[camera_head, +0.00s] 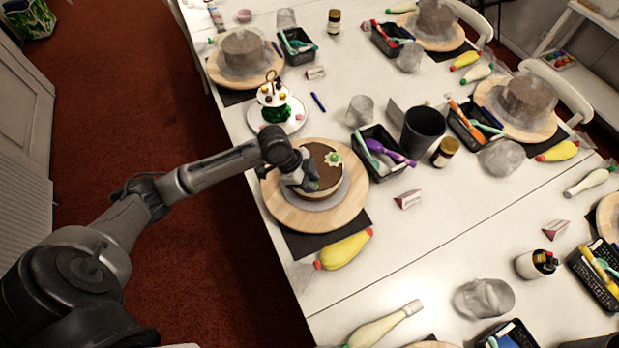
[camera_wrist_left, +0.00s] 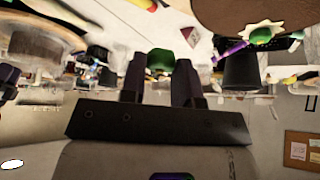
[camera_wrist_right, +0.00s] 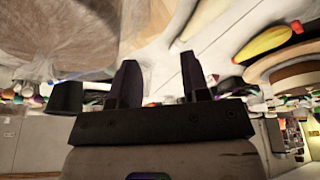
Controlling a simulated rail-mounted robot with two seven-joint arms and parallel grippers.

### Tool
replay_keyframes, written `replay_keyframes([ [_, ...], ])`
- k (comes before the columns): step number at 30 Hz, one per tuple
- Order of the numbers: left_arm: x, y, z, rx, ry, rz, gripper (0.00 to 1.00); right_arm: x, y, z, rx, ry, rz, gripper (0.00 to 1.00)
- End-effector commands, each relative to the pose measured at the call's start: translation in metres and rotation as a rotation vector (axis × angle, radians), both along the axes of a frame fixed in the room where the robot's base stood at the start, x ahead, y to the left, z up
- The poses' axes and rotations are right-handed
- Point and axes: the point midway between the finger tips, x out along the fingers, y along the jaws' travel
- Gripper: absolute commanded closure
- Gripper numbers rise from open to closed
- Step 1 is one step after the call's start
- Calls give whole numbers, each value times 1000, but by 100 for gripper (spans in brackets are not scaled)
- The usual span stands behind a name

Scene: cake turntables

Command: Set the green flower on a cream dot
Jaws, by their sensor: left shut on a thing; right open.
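My left gripper (camera_head: 309,184) is over the near left part of the brown cake (camera_head: 318,189) in the head view. In the left wrist view its fingers (camera_wrist_left: 160,62) are shut on a small green piece, seemingly the green flower (camera_wrist_left: 160,58). The head view does not show this piece clearly. A pale cream dot with green on it (camera_head: 333,158) sits near the far right edge of the cake top; it also shows in the left wrist view (camera_wrist_left: 262,34). My right gripper (camera_wrist_right: 160,82) is open and empty in the right wrist view.
The cake stands on a round wooden turntable (camera_head: 280,205). A tiered stand (camera_head: 271,96) on a white plate is behind it. A black tool tray (camera_head: 385,175) is to its right, a yellow piping bag (camera_head: 345,250) in front. Other cakes and tools crowd the white table.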

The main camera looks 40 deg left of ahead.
Motion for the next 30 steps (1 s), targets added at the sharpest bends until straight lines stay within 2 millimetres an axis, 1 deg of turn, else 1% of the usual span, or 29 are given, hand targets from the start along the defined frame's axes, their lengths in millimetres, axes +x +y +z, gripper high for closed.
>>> replay_keyframes([
  [1, 8, 8, -7, -2, 1, 5, 93, 0, 0, -1, -1, 0, 0, 57],
  [3, 17, 17, -14, -2, 1, 5, 93, 0, -1, -2, -2, 0, -1, 57],
  [6, 27, 28, -23, -1, 1, 4, 93, 0, -2, -3, -5, 0, 1, 57],
  [10, 36, 37, -30, -1, 0, 2, 93, 0, -3, -4, -10, 1, 3, 57],
  [17, 40, 41, -36, -1, 0, -1, 93, -1, -6, -5, -19, 3, 9, 57],
  [20, 39, 41, -44, -2, 1, 1, 93, -2, -6, -5, -19, 4, 9, 57],
  [27, 39, 41, -72, 0, 1, 2, 93, -2, -5, -5, -14, 4, 6, 57],
  [30, 39, 42, -74, 1, -2, 1, 93, -2, -4, -5, -13, 4, 4, 57],
])
